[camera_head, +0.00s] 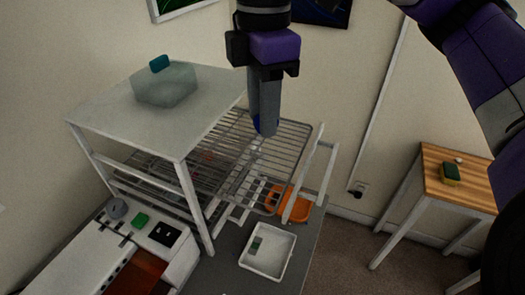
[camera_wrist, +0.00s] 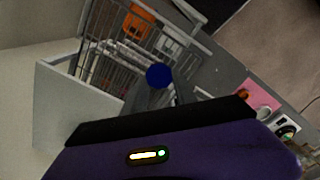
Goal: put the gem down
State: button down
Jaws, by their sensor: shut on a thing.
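The blue gem (camera_wrist: 158,75) shows as a dark blue round shape at the fingertips in the wrist view. A small patch of its blue (camera_head: 257,123) shows beside the fingertips in the head view. My gripper (camera_head: 265,128) points down and is shut on the gem, with the fingers covering most of it in the head view. It hangs in front of or over the wire rack (camera_head: 275,150); the exact height above it is unclear.
A white table (camera_head: 110,105) with a translucent box (camera_head: 165,85) stands left of my gripper. A wooden side table (camera_head: 445,190) holds a sponge (camera_head: 450,174). A pink mat (camera_wrist: 255,92) shows in the wrist view.

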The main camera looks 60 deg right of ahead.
aim_at(263, 170)
notch_tip(263, 170, down, 9)
jog(key=shift+f, duration=0.1)
dwell(0.4)
jog(key=shift+f, duration=0.2)
jog(key=c, duration=1)
grip_release()
jog(key=shift+r, duration=0.1)
notch_tip(263, 170, up, 12)
jog(key=shift+s+r+b, duration=0.1)
jog(key=shift+r+b, duration=0.05)
jog(key=shift+b, duration=0.2)
